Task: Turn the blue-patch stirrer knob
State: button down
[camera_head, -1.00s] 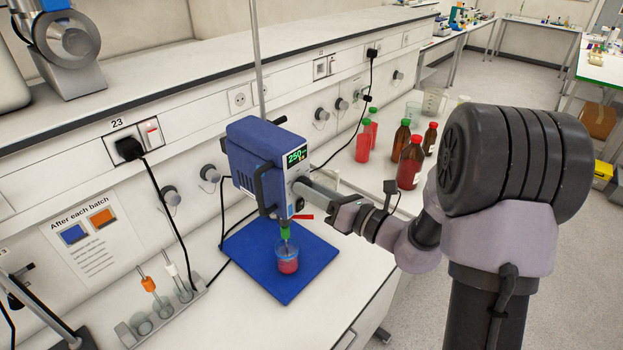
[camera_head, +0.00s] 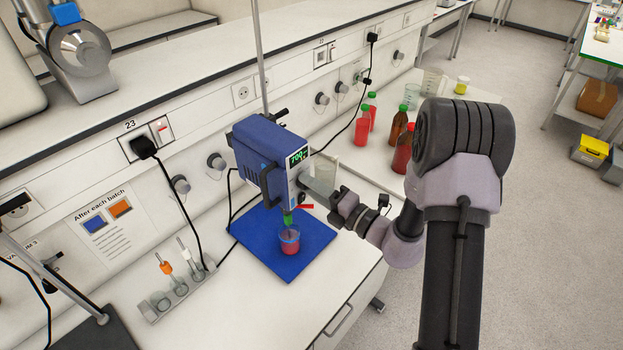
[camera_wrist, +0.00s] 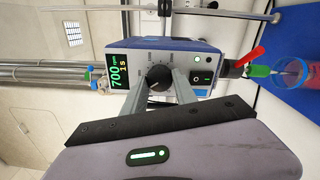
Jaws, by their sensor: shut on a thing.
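The blue stirrer (camera_head: 258,150) hangs on an upright rod, with a pale front panel. Its green display (camera_wrist: 117,76) reads 700 rpm with "1 s" below. The dark round knob (camera_wrist: 160,76) sits beside the display in the wrist view. My gripper (camera_wrist: 160,84) has one grey finger on each side of the knob and is shut on it. In the head view my gripper (camera_head: 311,188) reaches the panel from the right and hides the knob. I see no blue patch on the knob itself.
A red lever (camera_wrist: 248,60) and green chuck (camera_wrist: 258,71) are close by the stirrer. A beaker of red liquid (camera_head: 289,241) stands below on a blue base (camera_head: 262,257). Red and brown bottles (camera_head: 362,125) stand behind my arm. A wall card (camera_head: 105,220) shows blue and orange patches.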

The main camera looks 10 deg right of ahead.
jog(key=shift+m+p, duration=0.45)
jog(key=shift+m, duration=0.25)
jog(key=c, duration=1)
grip_release()
jog(key=shift+o, duration=0.2)
jog(key=b+v, duration=0.1)
jog(key=v, duration=1.6)
jog(key=shift+s+b, duration=0.25)
jog(key=shift+b, duration=0.15)
jog(key=shift+f, duration=0.15)
